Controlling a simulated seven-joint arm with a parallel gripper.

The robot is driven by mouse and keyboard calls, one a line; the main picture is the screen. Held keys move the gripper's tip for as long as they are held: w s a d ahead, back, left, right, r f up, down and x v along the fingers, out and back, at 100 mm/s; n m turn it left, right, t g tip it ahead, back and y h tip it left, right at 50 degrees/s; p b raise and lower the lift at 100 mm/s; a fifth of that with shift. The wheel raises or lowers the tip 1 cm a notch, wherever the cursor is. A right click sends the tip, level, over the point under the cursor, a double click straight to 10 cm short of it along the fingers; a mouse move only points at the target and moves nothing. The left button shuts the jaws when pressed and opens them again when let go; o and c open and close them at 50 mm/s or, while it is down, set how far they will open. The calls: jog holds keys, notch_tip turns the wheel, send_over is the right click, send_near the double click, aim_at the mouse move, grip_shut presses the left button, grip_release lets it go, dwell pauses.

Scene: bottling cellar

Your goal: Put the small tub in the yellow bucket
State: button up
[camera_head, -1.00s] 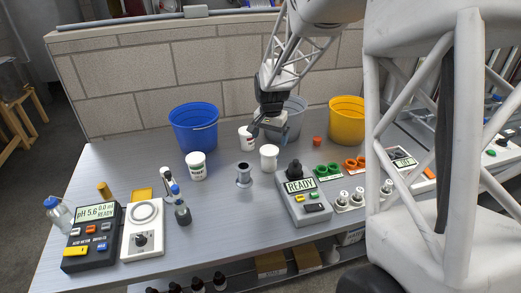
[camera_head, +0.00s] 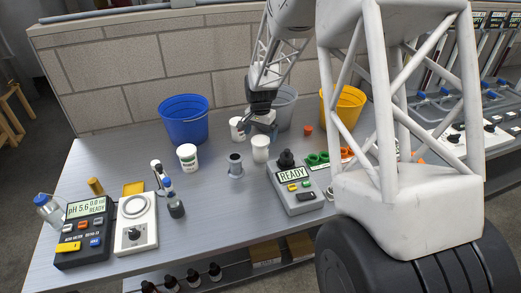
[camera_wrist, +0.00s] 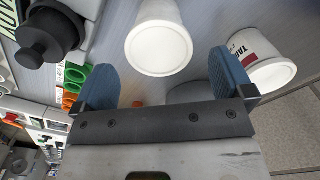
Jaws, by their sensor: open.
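Three white tubs stand on the grey bench. A plain white one (camera_head: 260,148) is just in front of my gripper (camera_head: 264,127); one with a red label (camera_head: 237,129) is behind and to its left; a larger one with a green label (camera_head: 187,157) is farther left. I cannot tell which is meant by the small tub. In the wrist view, my open, empty gripper (camera_wrist: 167,82) has a white tub (camera_wrist: 158,48) ahead between its blue fingers, apparently the plain one, and the red-labelled tub beyond the right finger. The yellow bucket (camera_head: 353,105) stands at the back right, partly hidden by my body.
A blue bucket (camera_head: 183,122) and a grey bucket (camera_head: 285,108) stand along the back wall. The bench is clear at front centre.

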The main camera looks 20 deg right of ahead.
aim_at(260, 140)
jog(key=shift+f, duration=0.65)
jog(key=shift+f, duration=0.1)
jog(key=shift+f, duration=2.5)
jog(key=c, duration=1)
jog(key=shift+r, duration=0.1)
jog(key=shift+r, duration=4.95)
